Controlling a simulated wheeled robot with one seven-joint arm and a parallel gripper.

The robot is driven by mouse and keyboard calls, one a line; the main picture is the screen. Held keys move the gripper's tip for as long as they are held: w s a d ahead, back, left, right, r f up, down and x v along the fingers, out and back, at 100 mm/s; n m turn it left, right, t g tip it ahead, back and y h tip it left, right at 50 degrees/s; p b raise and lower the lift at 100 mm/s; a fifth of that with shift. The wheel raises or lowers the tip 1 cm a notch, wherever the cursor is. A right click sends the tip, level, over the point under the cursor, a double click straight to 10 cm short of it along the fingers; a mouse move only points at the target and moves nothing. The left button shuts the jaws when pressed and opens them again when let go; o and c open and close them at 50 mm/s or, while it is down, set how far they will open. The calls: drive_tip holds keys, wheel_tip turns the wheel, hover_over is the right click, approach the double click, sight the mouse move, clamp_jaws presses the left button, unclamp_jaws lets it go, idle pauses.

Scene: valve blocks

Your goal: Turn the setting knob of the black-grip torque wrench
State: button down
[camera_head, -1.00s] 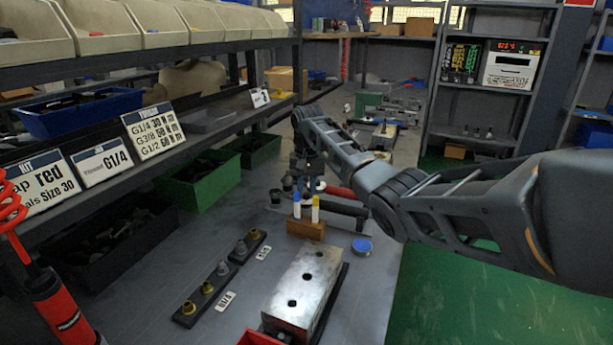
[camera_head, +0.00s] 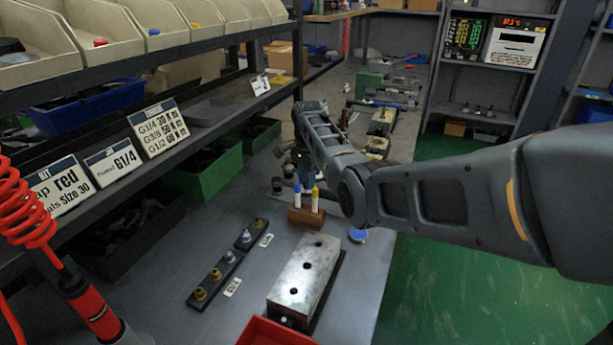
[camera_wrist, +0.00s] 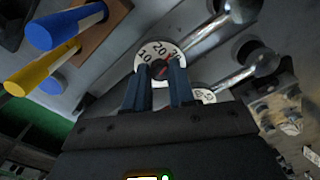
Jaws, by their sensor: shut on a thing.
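In the wrist view a round white dial (camera_wrist: 146,54) with black numbers, 10 and 20 among them, and a red mark sits at the end of a chrome wrench shaft (camera_wrist: 205,35). My gripper (camera_wrist: 159,78) has its two fingers close together at the dial, shut on the small dark knob (camera_wrist: 162,71) at its centre. A second, similar dial (camera_wrist: 204,96) with a chrome shaft (camera_wrist: 238,70) lies beside it, apart from the fingers. The wrench grips are out of sight, so their colours cannot be told. In the head view my arm hides the wrenches.
A wooden holder (camera_head: 306,217) with a blue and a yellow marker stands near my gripper. A drilled metal block (camera_head: 308,270), a round blue-topped tin (camera_head: 357,236) and a red tray (camera_head: 275,333) are nearer. Green bins (camera_head: 210,178) line the shelf on the left.

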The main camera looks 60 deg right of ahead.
drive_tip(key=shift+m, duration=1.6)
drive_tip(key=c, duration=0.9)
unclamp_jaws()
drive_tip(key=shift+c, duration=0.2)
drive_tip(key=shift+r, duration=0.1)
drive_tip(key=shift+r, duration=3.85)
drive_tip(key=shift+s, duration=0.15)
